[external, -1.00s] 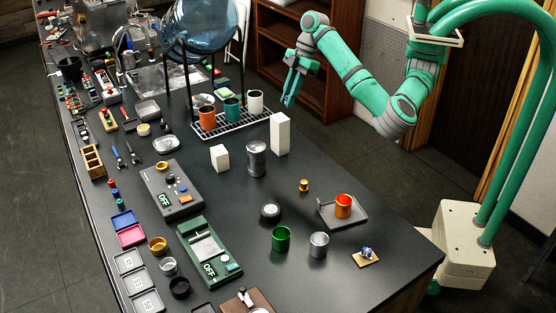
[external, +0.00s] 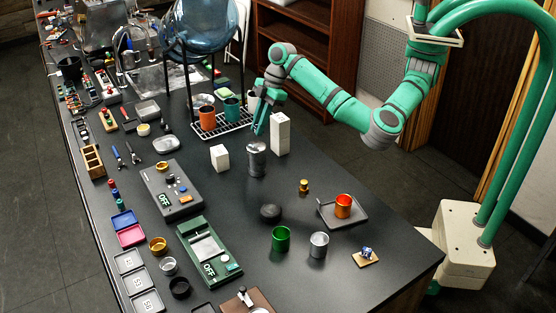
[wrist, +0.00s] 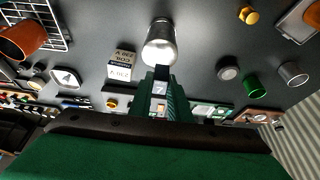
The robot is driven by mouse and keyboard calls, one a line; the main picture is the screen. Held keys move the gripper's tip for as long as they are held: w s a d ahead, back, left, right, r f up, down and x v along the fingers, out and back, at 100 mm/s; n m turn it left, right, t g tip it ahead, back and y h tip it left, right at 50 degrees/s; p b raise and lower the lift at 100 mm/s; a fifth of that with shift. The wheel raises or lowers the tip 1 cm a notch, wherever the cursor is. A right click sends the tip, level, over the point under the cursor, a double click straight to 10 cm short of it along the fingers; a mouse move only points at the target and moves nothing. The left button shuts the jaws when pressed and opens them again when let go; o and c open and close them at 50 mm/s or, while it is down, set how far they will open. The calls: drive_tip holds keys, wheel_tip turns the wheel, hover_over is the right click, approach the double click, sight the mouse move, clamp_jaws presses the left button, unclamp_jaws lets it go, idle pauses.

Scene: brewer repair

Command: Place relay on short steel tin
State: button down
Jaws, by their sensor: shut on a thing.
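My gripper (external: 259,128) points down above and close to the taller steel tin (external: 256,160), beside the white block. In the wrist view my gripper (wrist: 161,76) is shut on a small pale piece with a dark end and a mark on its face, apparently the relay (wrist: 158,89). The taller tin (wrist: 160,42) stands just past the fingertips there. I cannot tell whether the relay touches it. A shorter steel tin (external: 319,245) stands upright near the front right, next to a green tin (external: 281,239); it also shows in the wrist view (wrist: 293,74).
A tall white block (external: 280,134) and a smaller white block (external: 220,158) flank the taller tin. A rack (external: 228,127) with cups is behind. A dark round container (external: 270,212), a small brass piece (external: 303,186) and a tray (external: 355,213) with an orange cup stand nearer.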

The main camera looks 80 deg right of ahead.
drive_tip(key=shift+w+a+f, duration=0.1)
drive_tip(key=shift+w+f, duration=0.25)
drive_tip(key=shift+f, duration=0.1)
drive_tip(key=shift+w+a+f, duration=0.15)
drive_tip(key=shift+f, duration=1.65)
drive_tip(key=shift+f, duration=0.1)
drive_tip(key=c, duration=1.7)
unclamp_jaws()
drive_tip(key=shift+o, duration=0.2)
drive_tip(key=v, duration=1.2)
drive_tip(key=shift+w, duration=0.15)
